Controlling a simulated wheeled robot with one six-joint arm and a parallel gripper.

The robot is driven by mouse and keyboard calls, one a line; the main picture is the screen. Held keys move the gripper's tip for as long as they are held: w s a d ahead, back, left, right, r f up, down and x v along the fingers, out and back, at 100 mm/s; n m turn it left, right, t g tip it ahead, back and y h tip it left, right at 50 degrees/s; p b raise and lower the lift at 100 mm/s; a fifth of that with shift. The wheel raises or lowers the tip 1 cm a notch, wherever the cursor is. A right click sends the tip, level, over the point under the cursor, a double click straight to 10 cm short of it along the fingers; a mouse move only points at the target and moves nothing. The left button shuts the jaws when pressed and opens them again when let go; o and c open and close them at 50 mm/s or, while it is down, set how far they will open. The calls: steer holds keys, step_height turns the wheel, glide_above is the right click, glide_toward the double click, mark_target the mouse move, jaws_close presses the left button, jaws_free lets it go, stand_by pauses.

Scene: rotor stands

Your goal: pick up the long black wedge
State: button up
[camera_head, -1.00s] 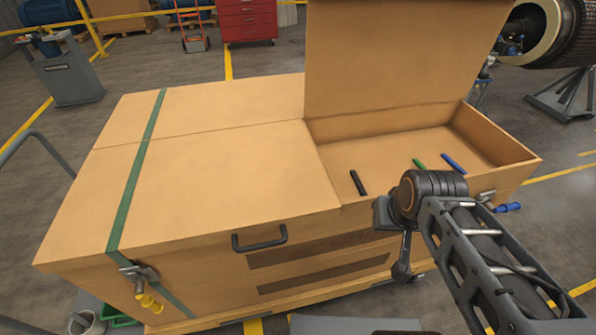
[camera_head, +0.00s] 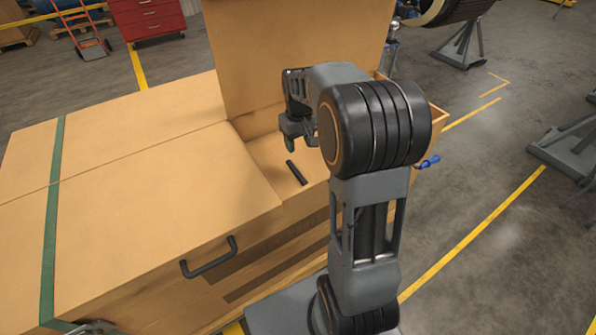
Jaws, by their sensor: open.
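The long black wedge (camera_head: 297,173) lies on the floor of the open compartment of the wooden crate (camera_head: 200,140), near its left end. My gripper (camera_head: 297,143) is over that compartment, fingers down, just behind and above the black wedge in the picture. It is open and apart from the wedge. The blue wedge is hidden behind my arm.
The crate's raised lid (camera_head: 295,40) stands behind my gripper. The closed lid part with a green strap (camera_head: 52,200) fills the left. A blue-handled latch (camera_head: 428,161) sticks out at the right. A red cabinet (camera_head: 146,18) stands far back.

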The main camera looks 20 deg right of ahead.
glide_above(299, 173)
step_height(299, 173, down, 8)
steer(key=shift+r+p, duration=0.15)
steer(key=shift+p, duration=0.2)
steer(key=shift+f+p, duration=0.8)
steer(key=shift+f, duration=1.85)
jaws_close()
